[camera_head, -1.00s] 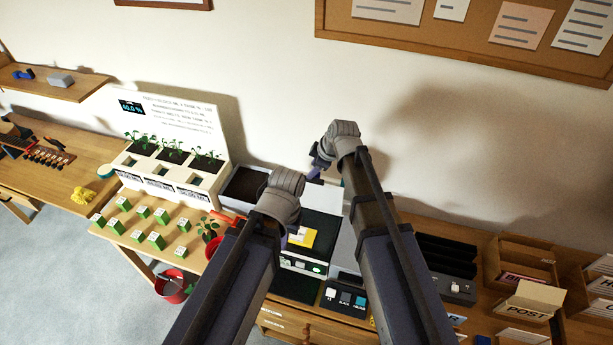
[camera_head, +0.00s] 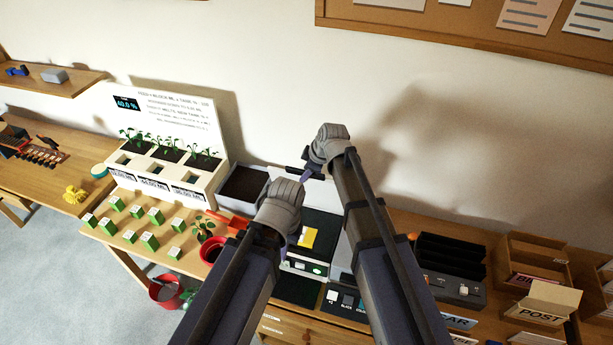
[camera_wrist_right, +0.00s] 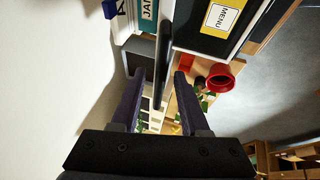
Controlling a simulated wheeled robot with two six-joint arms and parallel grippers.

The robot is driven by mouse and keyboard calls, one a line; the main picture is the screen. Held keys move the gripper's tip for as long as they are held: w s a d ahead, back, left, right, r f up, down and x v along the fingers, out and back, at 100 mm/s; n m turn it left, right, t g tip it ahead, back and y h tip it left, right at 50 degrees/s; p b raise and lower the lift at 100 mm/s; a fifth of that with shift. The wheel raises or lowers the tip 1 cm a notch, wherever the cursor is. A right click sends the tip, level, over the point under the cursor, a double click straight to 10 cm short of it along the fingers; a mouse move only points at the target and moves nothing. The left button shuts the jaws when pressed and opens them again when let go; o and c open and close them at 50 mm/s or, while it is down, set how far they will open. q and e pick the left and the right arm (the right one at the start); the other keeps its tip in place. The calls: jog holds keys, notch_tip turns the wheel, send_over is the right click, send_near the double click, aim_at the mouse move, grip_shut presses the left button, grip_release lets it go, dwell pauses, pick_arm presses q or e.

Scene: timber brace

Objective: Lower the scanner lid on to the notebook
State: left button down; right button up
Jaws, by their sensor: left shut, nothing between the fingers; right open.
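The yellow notebook (camera_head: 307,237) lies on the dark top of the scanner (camera_head: 298,266), partly hidden by my left arm. In the right wrist view it shows the word MENU (camera_wrist_right: 223,17). The scanner lid (camera_wrist_right: 164,50) appears there as a thin dark panel, nearly edge-on and raised beside the scanner. In the head view only a thin dark edge, apparently the lid's (camera_head: 289,168), shows. My right gripper (camera_wrist_right: 158,80) is open, one finger on each side of the lid; contact is not clear. My left gripper (camera_head: 297,232) is shut and empty near the notebook, its tips mostly hidden.
A red pot (camera_head: 212,250) with a plant stands left of the scanner. A white planter (camera_head: 165,182) and several green blocks (camera_head: 149,241) are further left. A button panel (camera_head: 343,298) sits in front. Black slots (camera_head: 448,253) and trays stand to the right.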

grip_shut()
dwell(0.3)
dwell(1.1)
